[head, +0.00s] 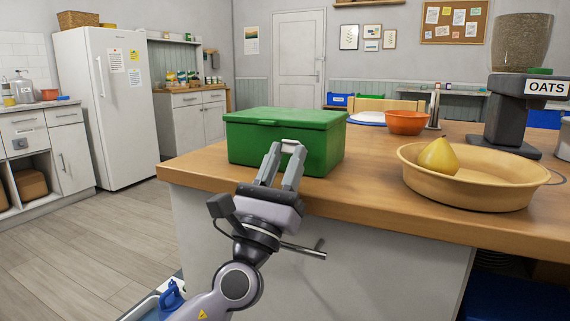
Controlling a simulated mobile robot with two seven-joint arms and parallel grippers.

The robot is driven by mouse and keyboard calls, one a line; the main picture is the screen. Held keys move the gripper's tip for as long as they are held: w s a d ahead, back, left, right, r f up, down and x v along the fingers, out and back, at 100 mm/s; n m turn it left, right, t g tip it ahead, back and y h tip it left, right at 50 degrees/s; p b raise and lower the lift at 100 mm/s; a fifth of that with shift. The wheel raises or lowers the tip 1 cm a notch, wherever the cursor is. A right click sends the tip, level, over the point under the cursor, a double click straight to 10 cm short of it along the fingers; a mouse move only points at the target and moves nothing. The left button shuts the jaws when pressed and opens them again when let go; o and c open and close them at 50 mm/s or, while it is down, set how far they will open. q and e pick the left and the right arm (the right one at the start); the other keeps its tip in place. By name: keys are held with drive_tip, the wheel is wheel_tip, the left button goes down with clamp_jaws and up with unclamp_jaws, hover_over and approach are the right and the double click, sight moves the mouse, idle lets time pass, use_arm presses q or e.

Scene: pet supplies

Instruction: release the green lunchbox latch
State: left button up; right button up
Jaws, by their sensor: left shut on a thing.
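The green lunchbox (245,140) sits on the wooden counter near its front left corner, with its lid down. A small pale latch (290,143) shows at the top of its front face, at the lid's edge. My left gripper (285,152) reaches up from below, in front of the lunchbox. Its two grey fingers are shut on the latch and hide part of it and of the front face. My right gripper is not in view.
A tan bowl (470,192) with a yellow pear-shaped thing (438,157) stands right of the lunchbox. An orange bowl (407,123) and a dark grey stand (508,112) with a jar labelled OATS are farther back. The wooden counter (365,180) is clear between lunchbox and tan bowl.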

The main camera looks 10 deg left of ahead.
use_arm(q)
drive_tip(key=o, duration=1.1)
drive_tip(key=shift+c, duration=0.2)
drive_tip(key=shift+s, duration=0.1)
drive_tip(key=v, duration=0.7)
drive_tip(key=shift+b, duration=0.3)
